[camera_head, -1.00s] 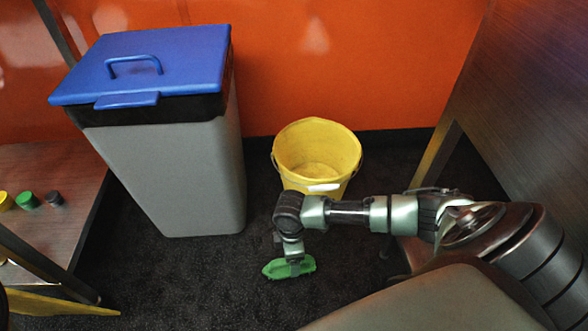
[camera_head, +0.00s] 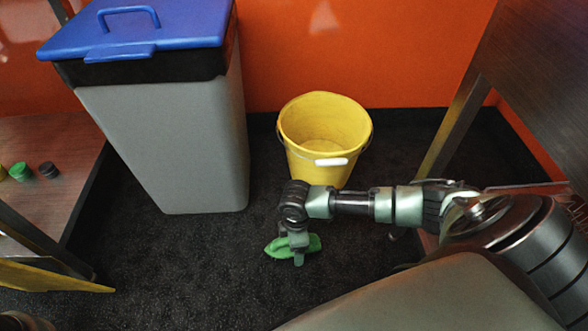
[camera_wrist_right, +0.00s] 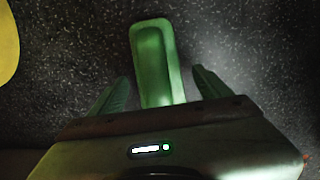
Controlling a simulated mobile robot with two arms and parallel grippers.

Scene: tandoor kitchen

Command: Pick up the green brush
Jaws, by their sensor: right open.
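The green brush (camera_head: 275,247) lies on the dark floor in front of the yellow bucket. My right gripper (camera_head: 297,256) points down at it, with a finger in front of the brush's middle in the head view. In the right wrist view, the brush (camera_wrist_right: 153,60) stretches between the two spread fingers of the right gripper (camera_wrist_right: 160,80). A gap shows on each side of it, so the jaws are open and not closed on it. The brush's near end is hidden by the gripper body. My left gripper is not in view.
The yellow bucket (camera_head: 322,140) stands just behind my right wrist. A grey bin (camera_head: 170,140) with a blue lid (camera_head: 135,35) stands to the left. A wooden shelf (camera_head: 50,140) is at far left, a dark table (camera_head: 530,90) at right. Floor left of the brush is clear.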

